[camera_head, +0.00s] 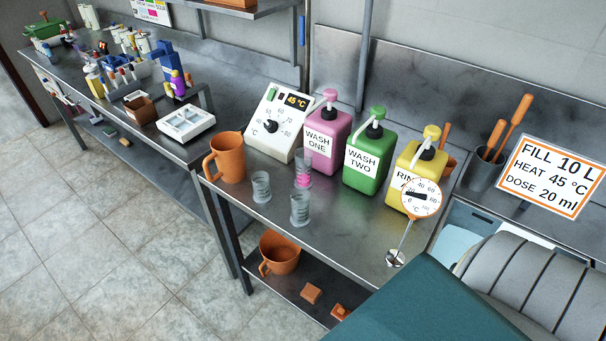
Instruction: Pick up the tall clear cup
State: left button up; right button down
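Three clear, ringed cups stand close together on the steel bench (340,240), near its front edge. The back one (303,167) looks the tallest and narrowest and shows pink in its lower part; I cannot tell if this is liquid inside. A shorter, wider cup (261,186) stands to its left. Another cup (300,208) stands in front of it, close to its base. All three are upright. Neither of my grippers is in view.
An orange jug (227,158) stands left of the cups. Behind them are a white temperature box (272,122) and pink (328,137), green (370,158) and yellow (420,160) pump bottles. A dial thermometer (421,198) stands right. Bench front right of the cups is clear.

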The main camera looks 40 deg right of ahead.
aim_at(303, 157)
jog(key=z, duration=0.5)
jog(key=i+j+z, duration=0.15)
jog(key=j+z, duration=0.3)
jog(key=i+j+z, duration=0.1)
jog(key=j+z, duration=0.75)
